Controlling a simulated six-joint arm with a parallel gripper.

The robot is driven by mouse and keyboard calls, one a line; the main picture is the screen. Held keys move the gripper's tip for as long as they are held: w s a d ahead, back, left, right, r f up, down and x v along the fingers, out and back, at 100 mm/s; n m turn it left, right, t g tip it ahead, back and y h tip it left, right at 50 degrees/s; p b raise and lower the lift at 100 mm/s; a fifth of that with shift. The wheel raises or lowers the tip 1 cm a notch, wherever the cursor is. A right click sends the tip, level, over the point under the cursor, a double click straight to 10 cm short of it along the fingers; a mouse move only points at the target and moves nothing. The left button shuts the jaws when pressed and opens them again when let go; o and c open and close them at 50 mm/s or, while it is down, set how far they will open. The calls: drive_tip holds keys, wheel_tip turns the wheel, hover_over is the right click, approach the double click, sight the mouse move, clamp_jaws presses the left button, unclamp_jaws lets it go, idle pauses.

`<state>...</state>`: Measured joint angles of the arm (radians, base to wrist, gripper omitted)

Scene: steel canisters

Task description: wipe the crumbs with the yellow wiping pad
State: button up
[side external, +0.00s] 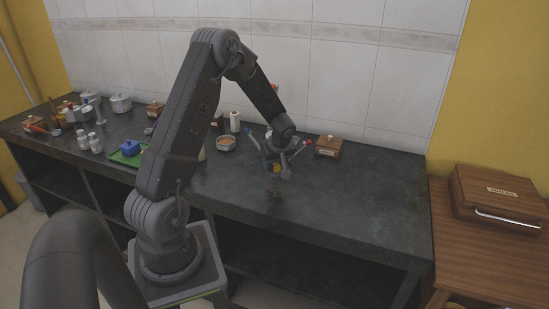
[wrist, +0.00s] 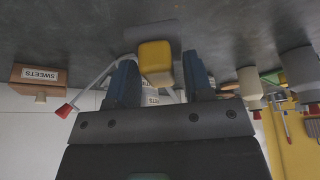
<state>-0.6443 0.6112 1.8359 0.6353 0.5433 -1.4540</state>
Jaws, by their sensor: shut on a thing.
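The yellow wiping pad (wrist: 155,62) is between the fingers of my gripper (wrist: 160,75) in the wrist view, which is upside down. In the side view a small bit of the pad (side external: 277,168) shows under my gripper (side external: 277,164), low over the dark counter. My gripper is shut on the pad. I cannot tell whether the pad touches the counter. A faint brownish patch (side external: 275,193) lies on the counter just in front of the gripper; it may be the crumbs, but it is too small to tell.
A wooden sweets box (side external: 327,147) stands right of the gripper. Thin rods with red and blue tips (side external: 308,141) stick out around the gripper. A bowl (side external: 225,144) and a white cylinder (side external: 235,121) stand to the left. The counter's right part (side external: 380,190) is clear.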

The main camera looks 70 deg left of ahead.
sight(283, 184)
wheel_tip(283, 184, down, 5)
drive_tip(key=shift+f, duration=0.15)
drive_tip(key=shift+s+d, duration=2.7)
drive_tip(key=shift+c, duration=0.2)
drive_tip(key=shift+w+d, duration=0.6)
drive_tip(key=shift+w, duration=0.3)
drive_tip(key=shift+w+a, duration=2.35)
drive_tip(key=shift+a, duration=0.15)
drive_tip(key=shift+w+a, duration=0.1)
drive_tip(key=shift+w, duration=0.2)
drive_tip(key=shift+w+d, duration=0.55)
drive_tip(key=shift+d, duration=0.1)
drive_tip(key=shift+s+d, duration=2.6)
drive_tip(key=shift+d, duration=0.05)
wheel_tip(283, 184, up, 8)
drive_tip(key=shift+s, duration=0.1)
